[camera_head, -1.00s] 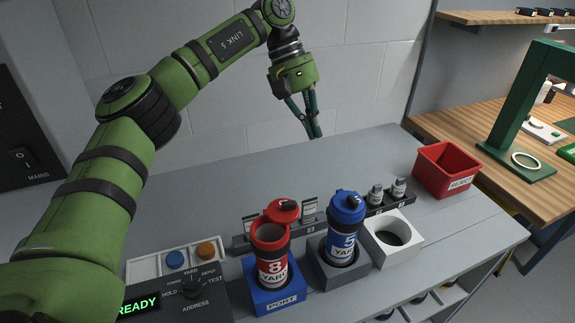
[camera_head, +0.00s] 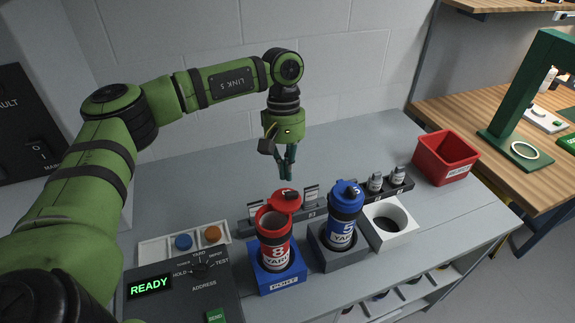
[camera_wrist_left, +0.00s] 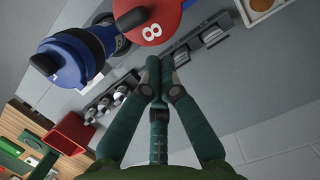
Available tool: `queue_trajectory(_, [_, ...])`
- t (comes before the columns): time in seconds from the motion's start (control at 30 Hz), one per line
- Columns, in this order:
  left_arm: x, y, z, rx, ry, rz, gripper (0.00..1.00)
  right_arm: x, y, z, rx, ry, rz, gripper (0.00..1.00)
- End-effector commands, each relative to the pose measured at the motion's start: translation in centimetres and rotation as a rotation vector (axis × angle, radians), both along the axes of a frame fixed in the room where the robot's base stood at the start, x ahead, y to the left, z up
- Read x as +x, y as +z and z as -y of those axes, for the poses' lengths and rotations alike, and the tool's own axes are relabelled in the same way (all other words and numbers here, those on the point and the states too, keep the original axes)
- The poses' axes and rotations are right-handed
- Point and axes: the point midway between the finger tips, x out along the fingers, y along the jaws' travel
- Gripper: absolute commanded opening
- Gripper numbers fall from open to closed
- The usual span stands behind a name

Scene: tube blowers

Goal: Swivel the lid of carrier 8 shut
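Carrier 8 (camera_head: 275,246) is a red canister labelled 8, standing upright in the blue port block (camera_head: 278,278). Its red lid (camera_head: 281,201) is swung out behind the open mouth, with a black knob on top. In the left wrist view the lid (camera_wrist_left: 170,25) shows at the top, marked 8. My left gripper (camera_head: 287,176) points down just behind and above the lid, apparently apart from it. In the left wrist view its fingertips (camera_wrist_left: 160,66) are together with nothing between them. My right gripper is not in view.
Blue carrier 5 (camera_head: 343,217) stands in a grey block right of carrier 8, its lid on. A white block (camera_head: 402,238) with a round hole is beside it. The red bin (camera_head: 447,150) stands far right. A control box (camera_head: 160,308) reads READY.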

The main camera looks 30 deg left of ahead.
Motion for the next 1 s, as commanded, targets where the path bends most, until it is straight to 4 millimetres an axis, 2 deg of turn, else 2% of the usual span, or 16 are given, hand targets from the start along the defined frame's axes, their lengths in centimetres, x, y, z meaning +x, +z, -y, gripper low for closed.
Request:
queue_trajectory(0.03, [-0.5,0.3,0.3,0.001,-0.002,-0.001,0.0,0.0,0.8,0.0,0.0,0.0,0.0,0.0])
queue_trajectory(0.27, [-1.4,0.0,1.0,0.0,0.002,-0.001,0.0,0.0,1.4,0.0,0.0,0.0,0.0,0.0])
queue_trajectory(1.0, [-2.0,-0.2,0.5,0.001,0.018,-0.002,0.0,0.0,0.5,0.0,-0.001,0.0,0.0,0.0])
